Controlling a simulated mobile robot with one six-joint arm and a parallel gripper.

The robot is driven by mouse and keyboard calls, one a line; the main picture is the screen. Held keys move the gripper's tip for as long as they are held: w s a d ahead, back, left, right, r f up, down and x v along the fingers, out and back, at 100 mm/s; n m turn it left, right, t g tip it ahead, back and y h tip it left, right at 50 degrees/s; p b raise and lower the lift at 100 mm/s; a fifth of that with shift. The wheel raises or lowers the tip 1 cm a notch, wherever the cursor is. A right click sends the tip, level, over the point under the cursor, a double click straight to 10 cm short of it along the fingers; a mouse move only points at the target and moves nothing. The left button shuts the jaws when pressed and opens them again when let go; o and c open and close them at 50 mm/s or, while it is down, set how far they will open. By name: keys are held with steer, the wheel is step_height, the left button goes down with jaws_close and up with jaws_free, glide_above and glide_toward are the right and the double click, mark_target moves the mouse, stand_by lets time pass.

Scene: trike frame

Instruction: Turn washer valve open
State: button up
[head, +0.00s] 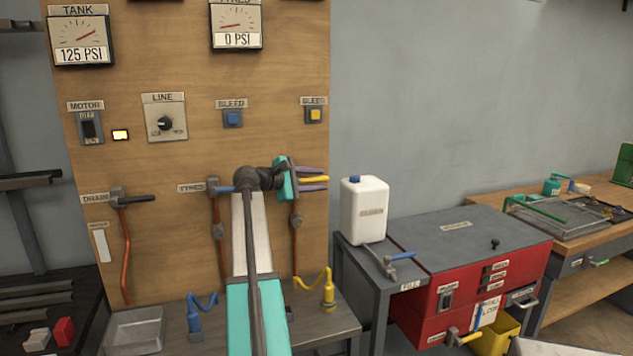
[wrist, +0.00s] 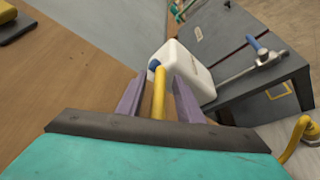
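A yellow lever (head: 315,180) sticks out to the right from the valve on the right-hand pipe of the wooden panel. It also shows in the wrist view (wrist: 159,92). My gripper (head: 315,178) reaches around this lever, one purple finger on each side. Narrow gaps show between the fingers and the lever in the wrist view (wrist: 159,85), so the gripper looks open around it. The valve body and any label above it are hidden behind my gripper and arm. I cannot read the word washer there. The lever lies about level, pointing right.
A valve with a blue handle (head: 222,189), marked TYRES, is left of my arm. The DRAIN valve (head: 130,198) is further left. A white jug (head: 364,210) stands close right. A blue-handled FILL tap (head: 398,257) and red cabinet (head: 478,292) are beyond.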

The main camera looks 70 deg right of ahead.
jaws_close()
steer(key=shift+f, duration=0.15)
steer(key=shift+s, duration=0.2)
